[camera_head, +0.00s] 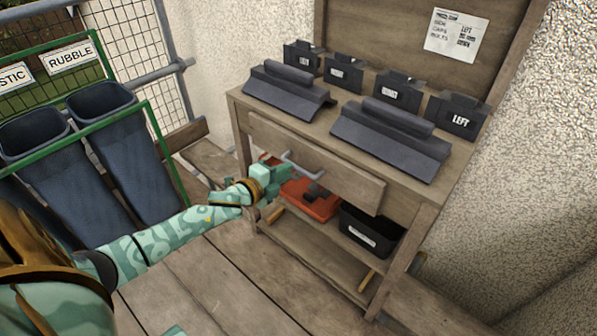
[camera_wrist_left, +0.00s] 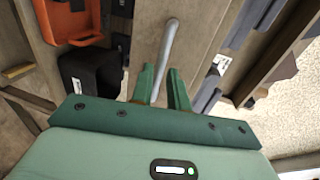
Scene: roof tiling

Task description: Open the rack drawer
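The rack drawer (camera_head: 345,182) has a wooden front under the rack's top and looks shut or nearly so. Its grey bar handle (camera_head: 300,167) is near the middle of the front. My left gripper (camera_head: 284,171) is at the handle's left part. In the left wrist view the handle (camera_wrist_left: 167,45) runs down toward my left gripper (camera_wrist_left: 162,85), whose two green fingers are spread. The bar's lower end lies at the gap between them. I cannot tell whether the fingers touch it.
Ridge tiles (camera_head: 390,135) and several dark labelled blocks (camera_head: 455,117) sit on the rack top. An orange box (camera_head: 312,203) and a black bin (camera_head: 368,232) are on the shelf below the drawer. Blue-grey rubble chutes (camera_head: 105,105) stand left. Wooden planks (camera_head: 200,285) in front are clear.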

